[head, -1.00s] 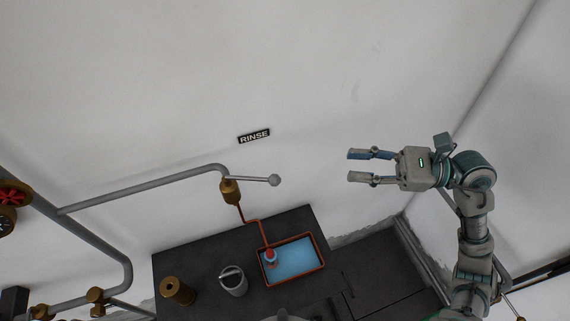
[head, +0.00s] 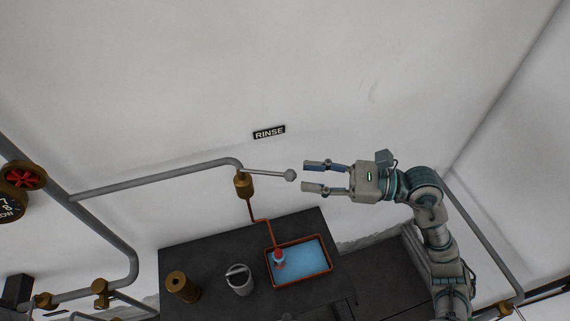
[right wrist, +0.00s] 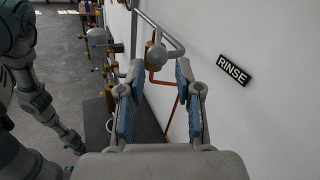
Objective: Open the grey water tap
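The grey water tap is a grey lever with a round knob (head: 290,175), reaching right from a brass valve body (head: 243,185) on a grey wall pipe. My right gripper (head: 305,175) is open and empty, its two fingers pointing left. Its fingertips are just right of the knob and appear to lie on either side of its line, apart from it in the picture. In the right wrist view the knob (right wrist: 156,57) shows ahead, between the open blue-padded fingers. My left gripper is not in view.
Below the tap, a dark counter (head: 205,255) holds an orange-rimmed blue basin (head: 328,268), a grey mug (head: 240,281) and a brass cylinder (head: 183,287). A RINSE sign (head: 269,132) is on the wall above. A red valve wheel (head: 24,176) is at far left.

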